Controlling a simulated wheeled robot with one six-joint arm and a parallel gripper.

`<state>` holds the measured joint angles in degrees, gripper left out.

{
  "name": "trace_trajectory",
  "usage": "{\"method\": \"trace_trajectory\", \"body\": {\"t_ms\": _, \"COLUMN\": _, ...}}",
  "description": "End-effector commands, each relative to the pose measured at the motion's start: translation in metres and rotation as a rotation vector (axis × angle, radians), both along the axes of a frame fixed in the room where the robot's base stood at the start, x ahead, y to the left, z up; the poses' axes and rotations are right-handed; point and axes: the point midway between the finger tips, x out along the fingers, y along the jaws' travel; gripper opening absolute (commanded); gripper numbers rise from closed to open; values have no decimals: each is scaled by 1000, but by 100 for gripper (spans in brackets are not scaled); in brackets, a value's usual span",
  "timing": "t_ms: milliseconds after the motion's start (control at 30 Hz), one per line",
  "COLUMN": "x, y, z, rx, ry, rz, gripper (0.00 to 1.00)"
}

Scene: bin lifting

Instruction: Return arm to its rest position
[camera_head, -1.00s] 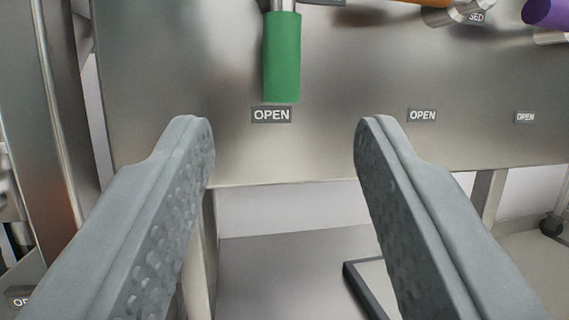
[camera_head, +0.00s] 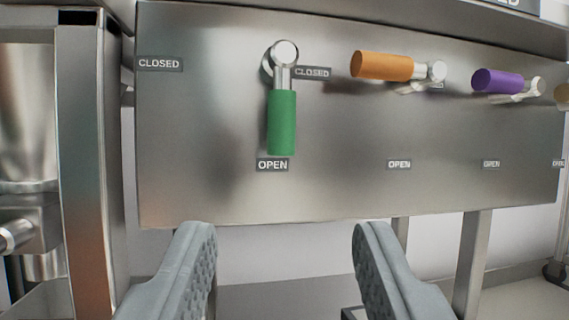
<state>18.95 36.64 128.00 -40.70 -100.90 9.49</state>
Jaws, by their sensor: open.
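My gripper (camera_head: 284,232) is open and empty, its two grey fingers wide apart at the bottom of the view. It is below and in front of the steel panel (camera_head: 215,195), touching nothing that I can see. On the panel, the green handle (camera_head: 282,122) points straight down, with its end just above an OPEN label (camera_head: 272,165). The orange handle (camera_head: 382,65) and the purple handle (camera_head: 497,81) lie roughly level, pointing left.
A steel post (camera_head: 85,160) and metal equipment (camera_head: 28,120) stand at the left. Panel legs (camera_head: 470,265) stand below at the right. A CLOSED label (camera_head: 159,64) is at the panel's upper left. The space between my fingers is clear.

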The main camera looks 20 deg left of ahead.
Motion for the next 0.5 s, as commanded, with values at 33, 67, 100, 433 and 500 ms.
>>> {"method": "trace_trajectory", "body": {"t_ms": 33, "x": 1, "y": 2, "z": 8, "rx": -9, "ry": -1, "rz": -5, "gripper": 44}}
{"method": "trace_trajectory", "body": {"t_ms": 67, "x": 2, "y": 2, "z": 13, "rx": -16, "ry": 0, "rz": -9, "gripper": 44}}
{"method": "trace_trajectory", "body": {"t_ms": 100, "x": 4, "y": 4, "z": 22, "rx": -28, "ry": 2, "rz": -18, "gripper": 44}}
{"method": "trace_trajectory", "body": {"t_ms": 433, "x": 9, "y": 19, "z": 114, "rx": -134, "ry": 38, "rz": -118, "gripper": 44}}
{"method": "trace_trajectory", "body": {"t_ms": 500, "x": 7, "y": 23, "z": 133, "rx": -151, "ry": 46, "rz": -139, "gripper": 44}}
